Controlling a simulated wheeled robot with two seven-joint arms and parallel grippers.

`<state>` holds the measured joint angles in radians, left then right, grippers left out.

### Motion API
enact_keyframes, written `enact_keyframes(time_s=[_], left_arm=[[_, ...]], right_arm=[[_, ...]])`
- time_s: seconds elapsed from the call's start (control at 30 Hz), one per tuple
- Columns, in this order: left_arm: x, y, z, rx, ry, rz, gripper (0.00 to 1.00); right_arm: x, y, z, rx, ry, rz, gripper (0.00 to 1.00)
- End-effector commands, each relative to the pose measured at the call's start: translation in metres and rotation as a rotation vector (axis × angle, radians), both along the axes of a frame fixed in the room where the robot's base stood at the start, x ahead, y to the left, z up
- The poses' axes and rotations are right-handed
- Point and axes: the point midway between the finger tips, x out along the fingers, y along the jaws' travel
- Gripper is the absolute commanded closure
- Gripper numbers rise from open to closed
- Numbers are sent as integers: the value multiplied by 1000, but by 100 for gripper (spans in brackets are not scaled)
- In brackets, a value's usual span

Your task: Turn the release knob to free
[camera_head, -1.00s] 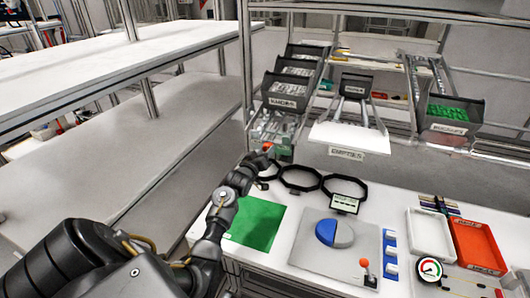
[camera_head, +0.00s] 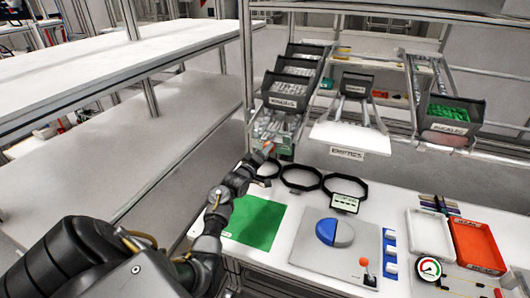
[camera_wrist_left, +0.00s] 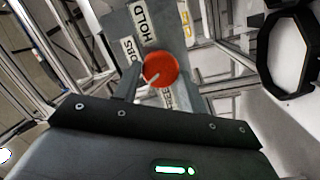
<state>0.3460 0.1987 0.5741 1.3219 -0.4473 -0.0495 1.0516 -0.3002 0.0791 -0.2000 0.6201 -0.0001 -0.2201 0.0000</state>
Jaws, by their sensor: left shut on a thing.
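The release knob is round and red-orange, with a white pointer line on its face. In the left wrist view the knob (camera_wrist_left: 163,66) sits on a grey plate (camera_wrist_left: 168,18), its line slanting to the lower left. The HOLD label (camera_wrist_left: 144,24) is above the knob. The FREE label (camera_wrist_left: 167,98) is below it, partly hidden. My left gripper (camera_wrist_left: 160,80) is shut on the knob, one finger on each side. In the head view the knob (camera_head: 268,147) is small at the back edge of the bench, with my left gripper (camera_head: 262,153) at it. My right gripper is out of view.
Black ring frames (camera_head: 300,178) lie on the bench right of my left gripper. A green mat (camera_head: 254,222) lies in front. A grey board with a blue-and-white disc (camera_head: 335,233), a red tray (camera_head: 476,246) and a gauge (camera_head: 429,268) are farther right. Bins (camera_head: 288,95) stand behind.

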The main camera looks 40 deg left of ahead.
Motion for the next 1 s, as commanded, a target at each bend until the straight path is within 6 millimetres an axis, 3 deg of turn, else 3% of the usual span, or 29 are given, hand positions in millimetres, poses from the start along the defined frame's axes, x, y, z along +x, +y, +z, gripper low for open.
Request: enact_keyframes(time_s=[0.5, 1.0], left_arm=[[0, 1, -2, -221, -75, -47, 81], [0, 1, -3, -319, -110, -68, 81]], right_arm=[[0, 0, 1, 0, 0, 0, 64], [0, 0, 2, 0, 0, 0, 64]])
